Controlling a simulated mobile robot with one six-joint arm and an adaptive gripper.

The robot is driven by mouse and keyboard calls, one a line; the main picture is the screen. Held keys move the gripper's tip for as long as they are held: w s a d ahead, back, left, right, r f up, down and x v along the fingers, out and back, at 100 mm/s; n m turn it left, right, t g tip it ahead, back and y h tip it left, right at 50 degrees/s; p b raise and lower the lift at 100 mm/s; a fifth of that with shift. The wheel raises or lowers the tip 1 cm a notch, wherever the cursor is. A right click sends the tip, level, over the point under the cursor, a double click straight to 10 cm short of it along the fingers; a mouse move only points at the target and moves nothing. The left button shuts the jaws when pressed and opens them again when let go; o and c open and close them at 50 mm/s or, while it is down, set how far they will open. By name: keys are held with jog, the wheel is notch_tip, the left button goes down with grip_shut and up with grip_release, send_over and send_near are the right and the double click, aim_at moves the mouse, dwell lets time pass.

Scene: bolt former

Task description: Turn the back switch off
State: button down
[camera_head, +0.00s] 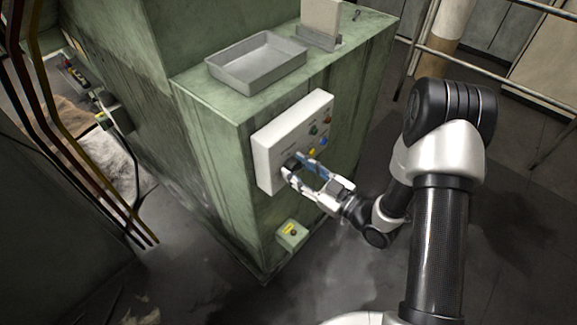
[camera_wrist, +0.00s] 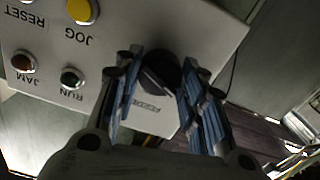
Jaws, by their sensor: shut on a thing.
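A black rotary switch (camera_wrist: 158,74) sits on a light grey control panel (camera_head: 268,142), with a label beside it that I cannot read. In the wrist view its knob is between the two blue-padded fingers of my gripper (camera_wrist: 162,66). My gripper (camera_head: 294,165) is shut on the knob, one finger on each side. In the head view the fingers hide most of the knob. I cannot tell clearly which way the switch points.
The panel also bears a yellow JOG button (camera_wrist: 82,11), a JAM button (camera_wrist: 23,62) and a RUN button (camera_wrist: 71,78). A grey tray (camera_head: 248,82) rests on top of the green machine (camera_head: 214,150).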

jog(key=shift+n+b, duration=0.6)
jog(key=shift+n, duration=0.3)
jog(key=n+b, duration=0.3)
jog(key=b, duration=0.1)
jog(key=shift+n, duration=0.3)
jog(key=c, duration=1)
grip_release()
jog(key=shift+c, duration=0.2)
